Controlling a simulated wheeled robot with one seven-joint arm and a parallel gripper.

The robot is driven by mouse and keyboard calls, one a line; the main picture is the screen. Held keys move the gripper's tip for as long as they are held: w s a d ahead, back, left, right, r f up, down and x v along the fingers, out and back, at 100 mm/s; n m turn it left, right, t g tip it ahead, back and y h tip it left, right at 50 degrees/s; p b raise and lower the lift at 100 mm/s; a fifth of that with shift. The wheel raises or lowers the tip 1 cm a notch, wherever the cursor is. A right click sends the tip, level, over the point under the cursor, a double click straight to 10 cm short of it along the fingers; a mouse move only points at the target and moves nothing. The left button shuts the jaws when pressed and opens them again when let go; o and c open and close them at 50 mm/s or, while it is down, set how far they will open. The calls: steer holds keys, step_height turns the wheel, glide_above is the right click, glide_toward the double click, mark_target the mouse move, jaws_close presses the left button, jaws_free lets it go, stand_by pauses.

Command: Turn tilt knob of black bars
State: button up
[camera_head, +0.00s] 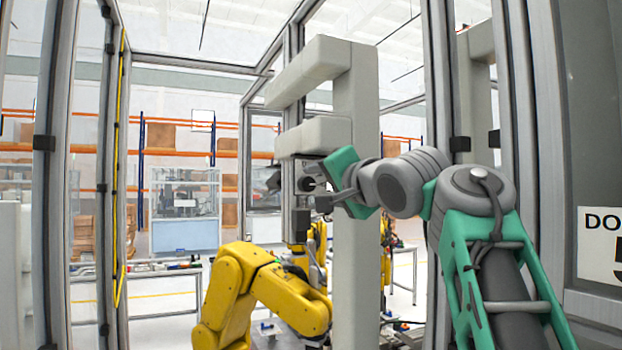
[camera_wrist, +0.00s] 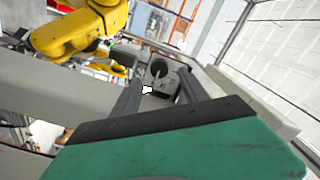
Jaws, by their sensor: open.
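A dark round knob (camera_head: 306,184) is on the left side of the grey upright frame, just left of my gripper in the head view. I cannot tell whether a finger touches the knob. I cannot make out which parts are the black bars.
A thick grey frame (camera_head: 357,240) with two horizontal arms stands right behind my gripper. A yellow robot arm (camera_head: 265,290) is below and left. Metal posts (camera_head: 437,90) stand close on the right. Open air lies to the left of the knob.

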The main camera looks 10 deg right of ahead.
mark_target(309, 185)
steer(key=w+p, duration=0.1)
steer(key=w, duration=0.2)
steer(key=w+a, duration=0.1)
steer(key=w, duration=0.1)
steer(key=shift+w+p, duration=0.35)
steer(key=shift+w, duration=0.05)
steer(key=shift+f, duration=0.1)
jaws_close()
